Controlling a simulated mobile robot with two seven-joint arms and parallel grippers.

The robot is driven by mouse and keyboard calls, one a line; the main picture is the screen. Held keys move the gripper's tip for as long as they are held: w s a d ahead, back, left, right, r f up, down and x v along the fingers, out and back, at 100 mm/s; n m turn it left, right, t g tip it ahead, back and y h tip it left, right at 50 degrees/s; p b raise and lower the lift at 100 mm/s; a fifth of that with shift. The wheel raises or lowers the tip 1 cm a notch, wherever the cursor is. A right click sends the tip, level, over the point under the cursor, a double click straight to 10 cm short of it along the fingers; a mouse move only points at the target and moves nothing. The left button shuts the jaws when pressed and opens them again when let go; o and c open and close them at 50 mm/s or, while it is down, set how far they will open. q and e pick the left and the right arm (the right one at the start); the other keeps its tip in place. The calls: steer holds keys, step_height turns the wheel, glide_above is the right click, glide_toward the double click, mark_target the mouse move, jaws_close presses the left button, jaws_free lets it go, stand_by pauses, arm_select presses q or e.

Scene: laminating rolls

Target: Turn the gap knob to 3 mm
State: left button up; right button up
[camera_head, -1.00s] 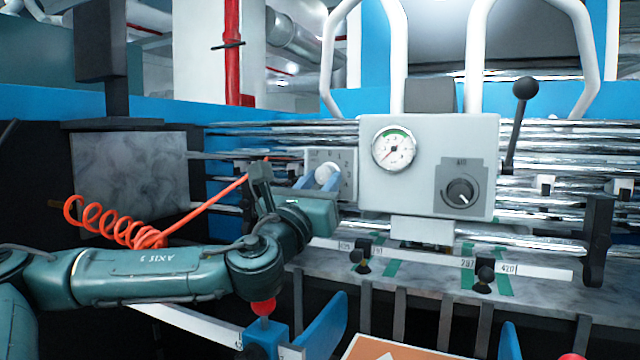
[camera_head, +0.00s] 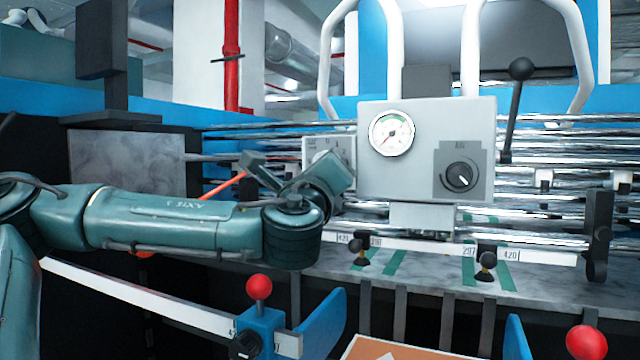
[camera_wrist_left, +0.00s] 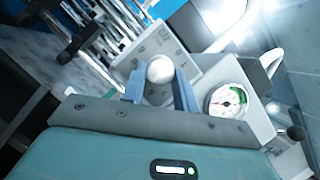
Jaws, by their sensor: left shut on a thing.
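The white gap knob (camera_wrist_left: 159,69) sits on a pale grey scale plate (camera_wrist_left: 184,50) left of the gauge. The plate also shows in the head view (camera_head: 346,146), partly behind my left wrist. My left gripper (camera_wrist_left: 159,82) has its blue fingers on both sides of the knob and is shut on it. In the head view my wrist hides the fingers and most of the knob. The marks on the plate are too small to read. My right gripper is in neither view.
A round gauge (camera_head: 391,133) and a black knob (camera_head: 460,177) are on the grey box right of the plate. A black lever (camera_head: 516,110) stands farther right. Below are a scale rail (camera_head: 440,248) and a red ball handle (camera_head: 259,286). Shiny rollers run behind.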

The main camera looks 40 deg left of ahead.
arm_select(q)
steer(key=shift+d+r+n+g+h+b, duration=0.1)
steer(key=shift+r+n+g+h+b, duration=0.2)
steer(key=shift+n+g, duration=1.55)
steer(key=shift+r+n+g+h+b, duration=0.1)
steer(key=shift+r+n+h+b, duration=0.2)
steer(key=shift+n, duration=3.3)
steer(key=shift+d+r+n+g+h+b, duration=0.15)
steer(key=shift+n+g+b, duration=0.55)
steer(key=shift+n, duration=2.05)
steer(key=shift+a+g+p, duration=0.1)
steer(key=shift+g+p, duration=0.15)
steer(key=shift+p, duration=0.1)
steer(key=o, duration=1)
steer(key=b+v, duration=0.1)
steer(key=v, duration=1.2)
steer(key=shift+r, duration=0.15)
